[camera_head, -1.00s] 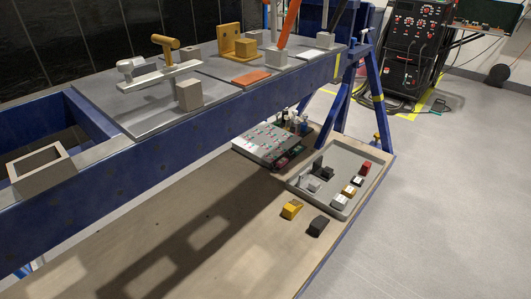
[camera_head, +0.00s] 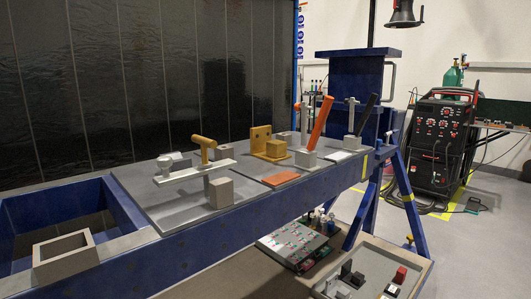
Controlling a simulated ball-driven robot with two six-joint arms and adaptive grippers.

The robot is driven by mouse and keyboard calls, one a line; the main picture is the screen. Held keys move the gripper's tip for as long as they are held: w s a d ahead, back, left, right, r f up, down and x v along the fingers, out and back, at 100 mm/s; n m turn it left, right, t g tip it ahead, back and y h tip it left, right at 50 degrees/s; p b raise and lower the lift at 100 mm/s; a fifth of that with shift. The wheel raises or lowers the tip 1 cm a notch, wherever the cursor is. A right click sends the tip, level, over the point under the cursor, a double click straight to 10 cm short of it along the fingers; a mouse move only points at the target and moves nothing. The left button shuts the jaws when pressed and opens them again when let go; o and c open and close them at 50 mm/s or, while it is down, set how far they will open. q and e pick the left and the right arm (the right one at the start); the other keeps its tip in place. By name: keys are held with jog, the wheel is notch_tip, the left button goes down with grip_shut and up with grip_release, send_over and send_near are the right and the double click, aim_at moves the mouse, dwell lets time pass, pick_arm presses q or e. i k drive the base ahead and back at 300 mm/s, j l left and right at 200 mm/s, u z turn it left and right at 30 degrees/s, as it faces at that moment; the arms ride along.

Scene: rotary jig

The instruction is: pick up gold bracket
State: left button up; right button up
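A gold bracket (camera_head: 262,139), L-shaped with an upright plate that has holes, stands on the grey plate (camera_head: 150,188) of the blue jig, near the middle of the picture. A gold block (camera_head: 276,149) sits against its front, perhaps part of it. A gold T-shaped handle (camera_head: 204,142) rises from a grey clamp to its left. An orange-handled clamp (camera_head: 318,122) stands just to its right. Neither of my grippers is in view.
An orange flat piece (camera_head: 281,179) lies in front of the bracket. A black-handled clamp (camera_head: 364,115) stands farther right. An open grey box (camera_head: 65,258) sits at the jig's near left. Below are a keyed panel (camera_head: 292,244) and a parts tray (camera_head: 412,262).

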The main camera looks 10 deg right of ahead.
aim_at(263, 147)
jog(key=i+l, duration=0.1)
jog(key=l, duration=0.2)
jog(key=i+l, duration=0.15)
jog(key=l, duration=0.2)
jog(key=i+l+u, duration=0.1)
jog(key=l, duration=0.2)
jog(key=i+l, duration=0.1)
jog(key=l, duration=0.25)
